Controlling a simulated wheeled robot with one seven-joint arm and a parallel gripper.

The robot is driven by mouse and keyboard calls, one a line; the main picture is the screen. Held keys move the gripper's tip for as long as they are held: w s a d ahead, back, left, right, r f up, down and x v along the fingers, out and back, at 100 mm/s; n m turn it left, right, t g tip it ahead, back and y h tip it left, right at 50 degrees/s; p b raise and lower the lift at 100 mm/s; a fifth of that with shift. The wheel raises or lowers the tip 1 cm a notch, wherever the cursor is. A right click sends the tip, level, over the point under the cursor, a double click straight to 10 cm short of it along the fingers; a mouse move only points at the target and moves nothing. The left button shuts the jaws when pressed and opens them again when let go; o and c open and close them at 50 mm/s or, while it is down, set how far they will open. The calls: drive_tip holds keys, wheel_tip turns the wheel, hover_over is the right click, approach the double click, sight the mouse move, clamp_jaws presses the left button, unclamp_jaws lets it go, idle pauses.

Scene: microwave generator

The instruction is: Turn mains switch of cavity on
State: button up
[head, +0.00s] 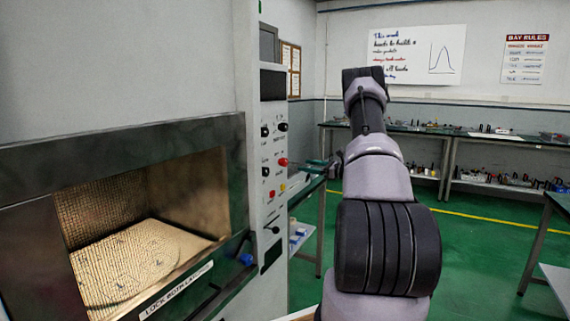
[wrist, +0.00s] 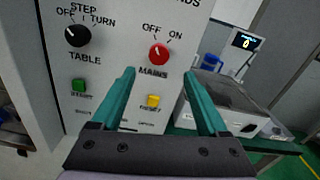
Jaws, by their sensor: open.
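The mains switch is a red round knob (wrist: 158,55) on the light control panel, with OFF and ON printed above it and MAINS below. Its white mark looks turned toward OFF, but is small. In the head view the red knob (head: 282,162) sits midway down the panel. My gripper (wrist: 158,73) is open and empty, its two green fingers spread either side of the knob's line, tips just below it in the picture. In the head view my gripper (head: 305,168) is just right of the panel. I cannot tell the exact gap to the knob.
A black TABLE knob (wrist: 77,36) is left of the mains knob. A green button (wrist: 79,86) and a yellow RESET button (wrist: 153,101) lie below. The open cavity (head: 140,240) is left of the panel. A bench with a grey box (wrist: 222,105) stands at right.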

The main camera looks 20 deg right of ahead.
sight(286, 162)
drive_tip(key=x, duration=0.9)
drive_tip(key=shift+w+a, duration=0.3)
clamp_jaws()
